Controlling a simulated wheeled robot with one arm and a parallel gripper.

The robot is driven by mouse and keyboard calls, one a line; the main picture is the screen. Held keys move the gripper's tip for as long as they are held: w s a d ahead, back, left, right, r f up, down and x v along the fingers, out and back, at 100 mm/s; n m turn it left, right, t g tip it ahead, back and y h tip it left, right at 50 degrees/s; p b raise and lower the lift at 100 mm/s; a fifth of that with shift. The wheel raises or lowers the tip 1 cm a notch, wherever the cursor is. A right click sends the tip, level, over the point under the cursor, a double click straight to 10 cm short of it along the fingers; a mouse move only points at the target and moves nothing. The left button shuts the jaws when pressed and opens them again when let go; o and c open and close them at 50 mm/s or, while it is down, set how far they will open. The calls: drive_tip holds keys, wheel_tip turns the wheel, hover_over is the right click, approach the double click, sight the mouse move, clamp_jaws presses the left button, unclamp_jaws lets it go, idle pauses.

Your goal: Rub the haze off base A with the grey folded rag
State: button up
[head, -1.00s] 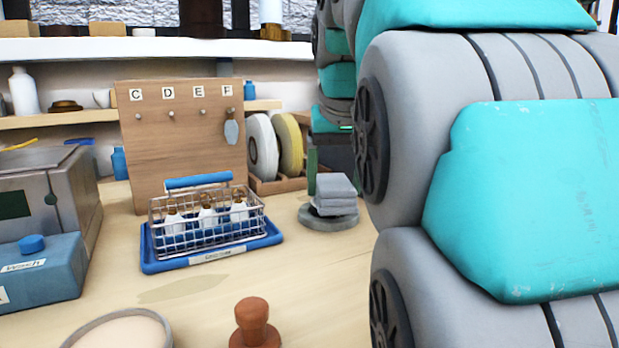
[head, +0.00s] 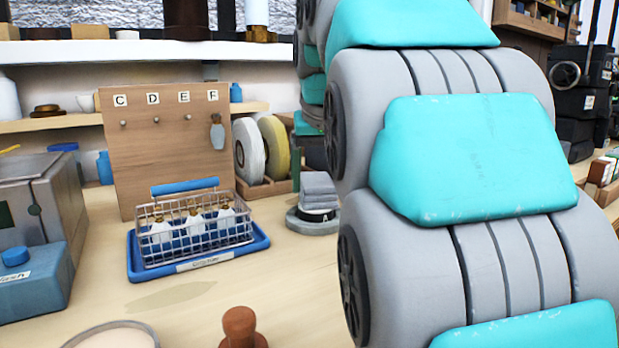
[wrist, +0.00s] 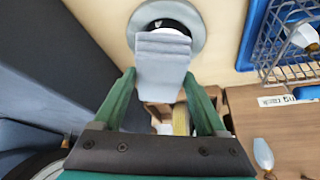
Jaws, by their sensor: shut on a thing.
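The grey folded rag (wrist: 160,62) is between the green fingers of my gripper (wrist: 160,75) in the wrist view; the gripper is shut on it. In the head view the rag (head: 319,190) shows as a stack of grey folds over the round grey base (head: 298,222). The base also shows in the wrist view (wrist: 200,22), with a dark centre and a whitish ring partly covered by the rag. Whether the rag presses on it I cannot tell. No letter shows on this base. In the head view my arm hides most of the gripper.
A wire basket of bulbs (head: 195,240) stands on a blue tray (head: 140,270) left of the base. A brown knobbed tool (head: 240,325) stands in front. Table between is clear.

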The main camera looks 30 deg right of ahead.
sight(316, 195)
drive_tip(key=shift+s+a+b, duration=0.15)
drive_tip(key=shift+s+a, duration=0.45)
drive_tip(key=shift+s, duration=0.35)
drive_tip(key=shift+s+a+b, duration=0.15)
drive_tip(key=shift+s+a, duration=0.4)
drive_tip(key=shift+s, duration=0.4)
drive_tip(key=shift+w+d+p, duration=0.2)
drive_tip(key=shift+w+d, duration=0.05)
drive_tip(key=shift+w, duration=0.45)
drive_tip(key=shift+w+d+p, duration=0.15)
drive_tip(key=shift+w+d, duration=0.15)
drive_tip(key=shift+w, duration=0.4)
drive_tip(key=shift+w+d+p, duration=0.2)
drive_tip(key=shift+w+d, duration=0.05)
drive_tip(key=shift+w, duration=0.45)
drive_tip(key=shift+s+a+f+b, duration=0.15)
drive_tip(key=shift+s+a, duration=0.25)
drive_tip(key=shift+s, duration=0.7)
drive_tip(key=shift+s+a+r+b, duration=0.15)
drive_tip(key=shift+s+a, duration=0.25)
drive_tip(key=shift+s, duration=0.65)
drive_tip(key=shift+f, duration=0.1)
drive_tip(key=shift+r+p, duration=1.35)
drive_tip(key=shift+r, duration=0.8)
drive_tip(key=shift+f, duration=0.1)
